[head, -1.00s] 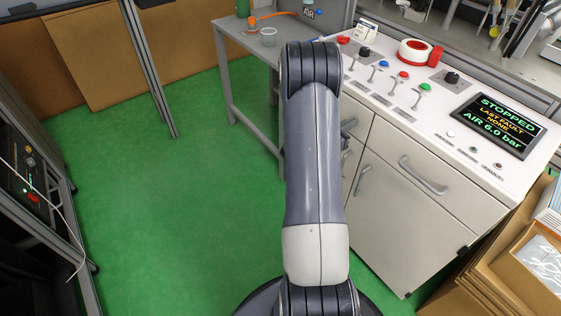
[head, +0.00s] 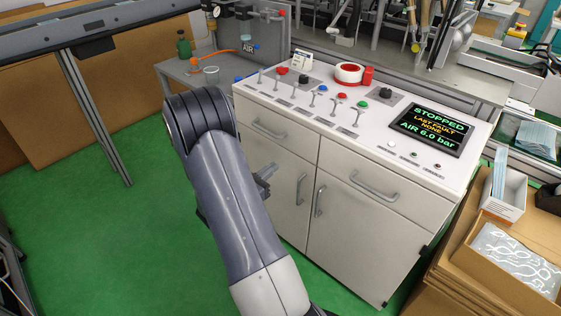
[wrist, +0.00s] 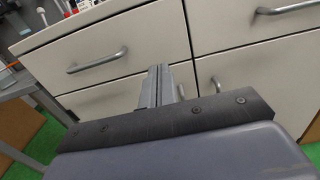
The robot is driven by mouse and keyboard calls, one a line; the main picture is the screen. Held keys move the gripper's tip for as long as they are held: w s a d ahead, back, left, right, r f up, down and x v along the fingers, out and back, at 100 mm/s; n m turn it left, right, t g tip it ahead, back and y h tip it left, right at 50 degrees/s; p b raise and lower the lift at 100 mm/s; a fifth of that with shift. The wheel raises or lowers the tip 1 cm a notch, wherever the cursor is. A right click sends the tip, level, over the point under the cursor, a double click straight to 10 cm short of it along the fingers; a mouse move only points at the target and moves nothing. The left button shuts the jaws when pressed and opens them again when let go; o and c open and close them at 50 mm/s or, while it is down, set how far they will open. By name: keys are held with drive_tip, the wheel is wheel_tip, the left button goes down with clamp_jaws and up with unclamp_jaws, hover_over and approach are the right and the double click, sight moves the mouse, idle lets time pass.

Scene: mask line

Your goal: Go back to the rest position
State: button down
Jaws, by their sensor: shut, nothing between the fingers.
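My gripper (wrist: 158,82) shows in the wrist view with its grey fingers together and nothing between them. It points at the white cabinet's drawer and door fronts. In the head view my arm reaches up in front of the cabinet, left of its middle. Only a small part of the gripper (head: 265,177) shows beside the arm, in front of the cabinet (head: 360,235). I cannot tell in the pictures how far the fingertips are from the cabinet front.
The cabinet's top carries toggle switches, buttons, a tape roll (head: 348,73) and a display (head: 432,127) reading STOPPED. A grey side table (head: 185,68) stands at its left. Cardboard boxes (head: 470,255) stand at the right. Green floor (head: 110,220) is clear at the left.

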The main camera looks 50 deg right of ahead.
sight(304, 144)
drive_tip(key=shift+a, duration=0.55)
drive_tip(key=shift+d, duration=0.1)
drive_tip(key=d, duration=1.3)
drive_tip(key=shift+w+d, duration=0.2)
drive_tip(key=shift+d, duration=0.2)
